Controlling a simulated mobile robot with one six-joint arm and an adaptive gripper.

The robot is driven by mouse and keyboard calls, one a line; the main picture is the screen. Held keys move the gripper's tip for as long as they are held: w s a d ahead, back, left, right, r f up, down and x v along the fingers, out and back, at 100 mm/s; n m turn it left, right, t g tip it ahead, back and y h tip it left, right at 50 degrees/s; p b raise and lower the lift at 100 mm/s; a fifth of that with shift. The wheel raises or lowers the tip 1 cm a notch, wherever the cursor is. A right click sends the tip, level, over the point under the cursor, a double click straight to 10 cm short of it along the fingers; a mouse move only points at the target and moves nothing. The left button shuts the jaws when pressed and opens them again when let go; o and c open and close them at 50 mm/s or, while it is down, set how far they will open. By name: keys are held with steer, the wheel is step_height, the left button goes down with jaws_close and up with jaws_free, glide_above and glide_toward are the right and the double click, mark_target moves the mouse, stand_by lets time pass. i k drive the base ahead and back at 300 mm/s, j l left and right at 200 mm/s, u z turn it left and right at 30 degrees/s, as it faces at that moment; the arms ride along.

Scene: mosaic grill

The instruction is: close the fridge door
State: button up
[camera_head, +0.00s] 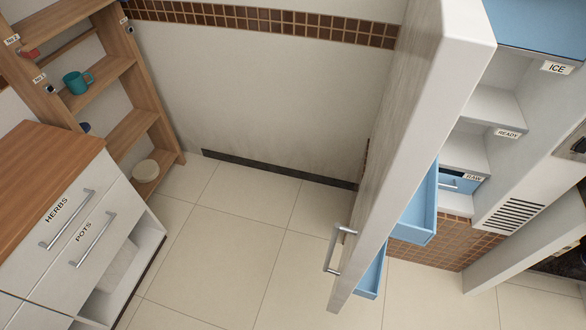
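The fridge door (425,125) stands wide open, its edge toward me, reaching out from the fridge (530,120) at the right. A metal bar handle (334,250) is on the door's left face, near its lower end. Blue door bins (418,212) sit on the door's inner side. The fridge inside shows shelves labelled READY and RAW, and a blue ICE compartment (535,25) at the top. My gripper is not in view, and nothing is seen touching the door.
A cabinet (75,225) with drawers labelled HERBS and POTS stands at the left. Behind it is an open wooden shelf (110,75) holding a teal mug (76,82) and a bowl (146,171). The tiled floor (235,240) between cabinet and door is clear.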

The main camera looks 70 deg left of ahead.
mark_target(449, 45)
steer(key=j+u, duration=0.3)
steer(key=j, duration=2.25)
steer(key=k+j, duration=0.15)
steer(key=k, duration=0.15)
steer(key=k+j+u, duration=0.15)
steer(key=k+j, duration=0.05)
steer(key=k, duration=0.1)
